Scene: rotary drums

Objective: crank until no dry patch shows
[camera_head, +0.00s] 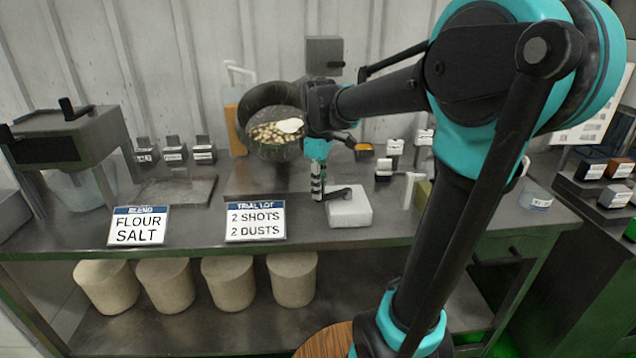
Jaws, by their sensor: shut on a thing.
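A dark round drum (262,97) stands tilted on the bench, its open mouth facing me. Inside lie many small tan and brown pieces (266,133), with a smooth white patch (291,126) at the upper right. I cannot tell whether the white is dry powder or something else. My gripper (318,188) points down just right of the drum's front. It is shut on a dark crank handle (337,194), whose short arm reaches right in front of a white block (351,208). The fingers hide the grip, and my arm hides the bench to the right.
A sign reading "TRIAL LOT, 2 SHOTS, 2 DUSTS" (256,221) stands at the bench front. A "BLEND, FLOUR, SALT" sign (138,226) is left of it. Small labelled containers (174,152) line the back. Several beige tubs (227,282) sit on the lower shelf.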

